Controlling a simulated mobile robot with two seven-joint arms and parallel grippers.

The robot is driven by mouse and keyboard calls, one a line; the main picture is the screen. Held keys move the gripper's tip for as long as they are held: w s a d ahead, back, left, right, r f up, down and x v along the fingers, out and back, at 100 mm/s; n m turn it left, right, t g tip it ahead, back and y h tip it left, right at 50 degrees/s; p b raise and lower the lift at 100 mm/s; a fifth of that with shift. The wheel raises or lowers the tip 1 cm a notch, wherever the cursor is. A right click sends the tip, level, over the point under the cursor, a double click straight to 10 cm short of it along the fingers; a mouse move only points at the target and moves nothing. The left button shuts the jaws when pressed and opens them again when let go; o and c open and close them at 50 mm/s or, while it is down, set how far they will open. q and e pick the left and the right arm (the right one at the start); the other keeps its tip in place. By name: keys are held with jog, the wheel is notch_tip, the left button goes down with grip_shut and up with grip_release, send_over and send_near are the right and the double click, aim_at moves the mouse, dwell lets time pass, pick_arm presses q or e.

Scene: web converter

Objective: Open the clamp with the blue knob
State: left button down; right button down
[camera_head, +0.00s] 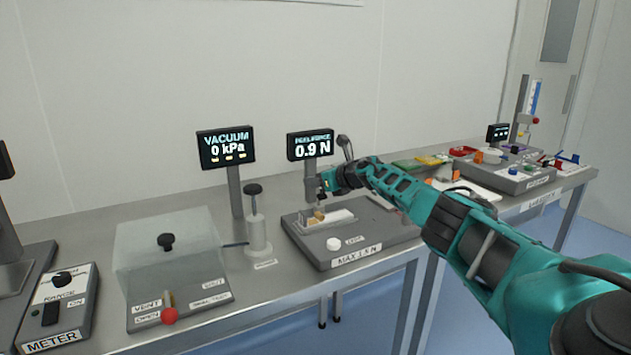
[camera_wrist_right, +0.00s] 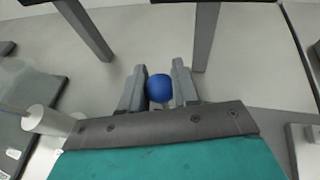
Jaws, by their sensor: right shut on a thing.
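In the right wrist view, a round blue knob (camera_wrist_right: 159,88) sits between the two grey fingers of my right gripper (camera_wrist_right: 159,90). The gripper is shut on the knob. In the head view, my right gripper (camera_head: 325,184) is over the grey peel-force base (camera_head: 352,247), below the display reading 0.9 N (camera_head: 310,146). The blue knob is hidden there by the gripper. A pale fixture (camera_head: 340,217) with a small yellowish piece (camera_head: 319,214) lies under the gripper. The clamp body is mostly hidden. My left gripper is not in view.
Left of the base are a grey post with a black knob (camera_head: 256,215), a vacuum display (camera_head: 226,148) and a clear-covered box (camera_head: 170,250) with a red knob (camera_head: 169,315). Coloured items and a grey unit (camera_head: 512,172) stand farther right on the bench.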

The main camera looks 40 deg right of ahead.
jog(key=shift+d+r, duration=0.2)
jog(key=shift+d, duration=0.1)
dwell(0.4)
jog(key=c, duration=0.9)
grip_release()
jog(key=shift+o, duration=0.3)
jog(key=shift+a+f, duration=0.15)
jog(key=shift+s+r+p, duration=0.3)
jog(key=shift+s+p, duration=0.15)
jog(key=shift+s, duration=0.2)
jog(key=v, duration=1.1)
jog(key=shift+s+p, duration=0.25)
jog(key=shift+p, duration=0.1)
